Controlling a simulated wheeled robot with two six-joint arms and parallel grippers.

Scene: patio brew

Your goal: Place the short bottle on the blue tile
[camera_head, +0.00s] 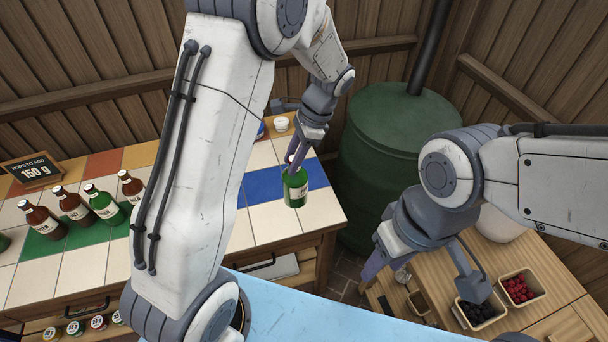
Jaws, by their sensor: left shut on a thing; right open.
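My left gripper (298,160) is shut on the neck of a short green bottle (295,190) with a white label. The bottle is upright at the front part of the blue tile (264,187) on the tiled counter. Its base appears near the line between the blue tile and the white tile in front; I cannot tell whether it touches the surface. Part of the blue tile is hidden behind the bottle and my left arm. My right gripper (422,283) is open and empty above the wooden bench at the right.
A white-lidded jar (281,123) stands behind the blue tile. A green barrel (395,150) and berry bins (520,289) are at the right.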

